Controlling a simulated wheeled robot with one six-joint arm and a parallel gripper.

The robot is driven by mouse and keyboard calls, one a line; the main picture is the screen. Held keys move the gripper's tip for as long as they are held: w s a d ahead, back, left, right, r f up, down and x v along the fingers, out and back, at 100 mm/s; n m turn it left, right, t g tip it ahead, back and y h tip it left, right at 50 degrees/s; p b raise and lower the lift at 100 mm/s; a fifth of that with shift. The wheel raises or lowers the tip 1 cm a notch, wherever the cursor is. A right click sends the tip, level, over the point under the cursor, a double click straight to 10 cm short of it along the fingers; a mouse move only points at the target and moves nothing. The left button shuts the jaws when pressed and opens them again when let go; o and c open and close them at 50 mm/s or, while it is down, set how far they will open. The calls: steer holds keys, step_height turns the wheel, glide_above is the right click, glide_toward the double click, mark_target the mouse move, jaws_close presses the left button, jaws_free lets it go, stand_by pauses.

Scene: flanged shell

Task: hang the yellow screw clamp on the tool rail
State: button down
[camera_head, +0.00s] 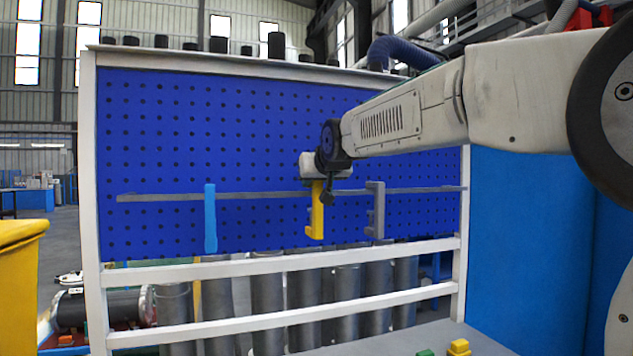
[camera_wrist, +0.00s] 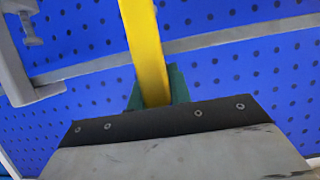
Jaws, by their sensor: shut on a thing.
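The yellow screw clamp (camera_head: 316,218) hangs upright, jaw end down, in front of the blue pegboard; it also shows in the wrist view (camera_wrist: 146,45). My gripper (camera_head: 318,184) is shut on its upper part, and the fingers show at the clamp's bar in the wrist view (camera_wrist: 155,90). The tool rail (camera_head: 265,194) is a thin grey bar running across the board; in the wrist view the rail (camera_wrist: 225,39) passes behind the yellow bar. I cannot tell whether the clamp touches the rail. The clamp's top end is hidden by my gripper.
A blue clamp (camera_head: 210,225) hangs on the rail to the left, and a grey clamp (camera_head: 376,215) to the right, close to the yellow one. The rail between blue and yellow is free. Green and yellow blocks (camera_head: 458,347) lie on the grey surface below.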

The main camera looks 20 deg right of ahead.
mark_target(310, 185)
steer(key=shift+w, duration=1.35)
steer(key=shift+f, duration=0.6)
steer(key=c, duration=1.2)
jaws_free()
steer(key=shift+w+f, duration=0.1)
steer(key=shift+f, duration=0.05)
